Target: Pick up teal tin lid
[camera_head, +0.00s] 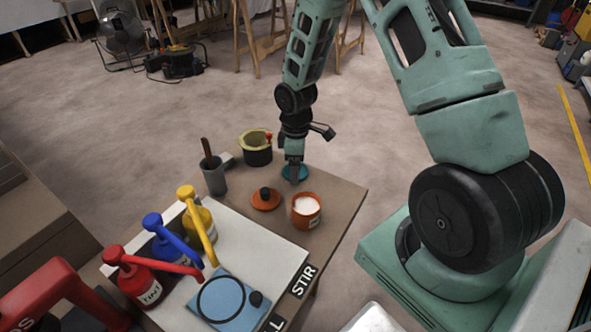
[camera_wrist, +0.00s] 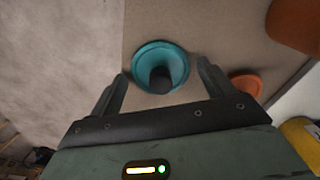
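The teal tin lid (camera_head: 301,172) lies on the table near its far edge. In the wrist view the teal lid (camera_wrist: 150,58) is a round disc with a dark knob (camera_wrist: 160,78) standing on it. My gripper (camera_head: 294,180) points down at the lid and hides part of it in the head view. In the wrist view my gripper (camera_wrist: 163,80) is open, with one finger on each side of the knob. I cannot tell whether the fingers touch the lid.
An orange tin (camera_head: 306,211) with white contents and an orange lid (camera_head: 265,199) stand close by. A dark pot with a yellow-green rim (camera_head: 257,148) and a grey cup (camera_head: 214,178) are left. Red, blue and yellow (camera_head: 201,218) pump bottles stand nearer.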

